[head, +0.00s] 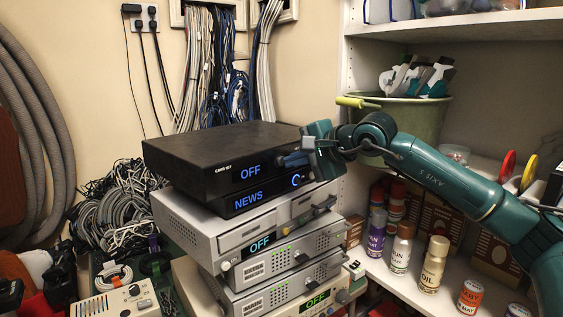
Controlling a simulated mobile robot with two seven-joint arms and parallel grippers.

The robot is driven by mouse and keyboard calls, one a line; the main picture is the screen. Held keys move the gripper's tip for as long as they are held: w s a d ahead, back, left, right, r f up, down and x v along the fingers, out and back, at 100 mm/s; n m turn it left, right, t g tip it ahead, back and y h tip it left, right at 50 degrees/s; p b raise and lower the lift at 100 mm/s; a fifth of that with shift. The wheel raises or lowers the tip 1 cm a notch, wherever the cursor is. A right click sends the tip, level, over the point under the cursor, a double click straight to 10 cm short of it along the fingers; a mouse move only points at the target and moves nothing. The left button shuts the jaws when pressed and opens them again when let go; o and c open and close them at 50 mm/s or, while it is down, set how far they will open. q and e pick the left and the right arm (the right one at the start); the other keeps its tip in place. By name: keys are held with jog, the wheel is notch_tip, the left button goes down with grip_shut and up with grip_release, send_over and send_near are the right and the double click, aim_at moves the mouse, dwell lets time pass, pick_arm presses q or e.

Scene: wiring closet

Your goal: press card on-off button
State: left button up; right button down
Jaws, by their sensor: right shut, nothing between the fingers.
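A stack of electronic boxes stands left of centre. The top black box (215,150) has a blue display reading OFF (250,172) and a small label too fine to read surely. Below it is a thinner black box showing NEWS (248,201). My right gripper (284,160) is shut and empty, its tips at the right end of the top box's front face. I cannot tell whether they touch it. The gripper hides that end of the front, and any button there. My left gripper is not in view.
Silver boxes (185,222), one reading OFF, and a cream box (318,299) with a green OFF display stand below. White shelves (470,22) on the right hold a green tub (425,117) and several bottles (433,262). Cable coils (118,215) lie left of the stack.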

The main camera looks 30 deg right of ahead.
jog(key=shift+w+a, duration=0.15)
jog(key=shift+w, duration=0.3)
dwell(0.6)
jog(key=v, duration=0.6)
jog(key=shift+r, duration=0.25)
jog(key=shift+s, duration=0.1)
